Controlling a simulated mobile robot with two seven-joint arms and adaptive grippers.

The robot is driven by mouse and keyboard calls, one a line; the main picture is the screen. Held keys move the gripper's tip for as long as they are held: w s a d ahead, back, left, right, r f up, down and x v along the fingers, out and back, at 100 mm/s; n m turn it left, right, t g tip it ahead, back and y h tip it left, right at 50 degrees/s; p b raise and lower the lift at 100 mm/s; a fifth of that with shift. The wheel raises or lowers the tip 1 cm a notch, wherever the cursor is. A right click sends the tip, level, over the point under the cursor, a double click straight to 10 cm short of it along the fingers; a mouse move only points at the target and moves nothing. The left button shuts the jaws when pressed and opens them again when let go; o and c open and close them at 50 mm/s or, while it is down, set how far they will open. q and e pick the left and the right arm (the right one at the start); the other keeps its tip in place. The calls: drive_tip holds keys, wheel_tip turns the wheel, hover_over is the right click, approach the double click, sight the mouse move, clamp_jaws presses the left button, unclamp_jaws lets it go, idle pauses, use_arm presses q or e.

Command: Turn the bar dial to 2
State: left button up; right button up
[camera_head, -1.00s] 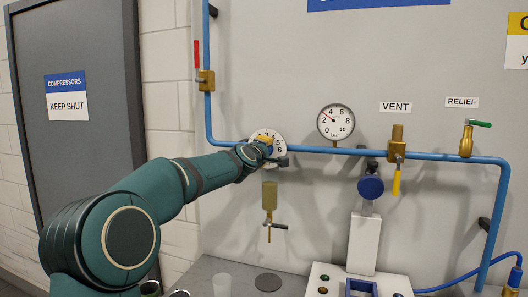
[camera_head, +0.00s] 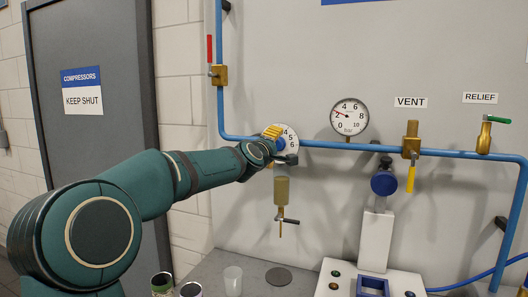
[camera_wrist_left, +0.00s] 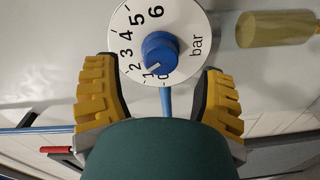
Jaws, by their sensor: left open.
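The bar dial is a white disc (camera_wrist_left: 190,25) marked 0 to 6 with "bar". Its blue knob (camera_wrist_left: 160,52) carries a white mark pointing near the 1. In the head view, the dial (camera_head: 291,133) is partly hidden by my left gripper (camera_head: 273,138). In the left wrist view, that gripper (camera_wrist_left: 158,72) is open, its yellow fingers on either side of the knob and apart from it. My right gripper is not in view.
A blue pipe (camera_head: 340,147) runs along the wall beside the dial. A pressure gauge (camera_head: 349,117) with its needle near 2 is to the right. A brass drain cylinder (camera_head: 282,190) hangs below the dial. A red-handled valve (camera_head: 219,75) is at upper left.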

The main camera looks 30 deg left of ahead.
use_arm(q)
drive_tip(key=v, duration=0.8)
drive_tip(key=shift+r, duration=0.15)
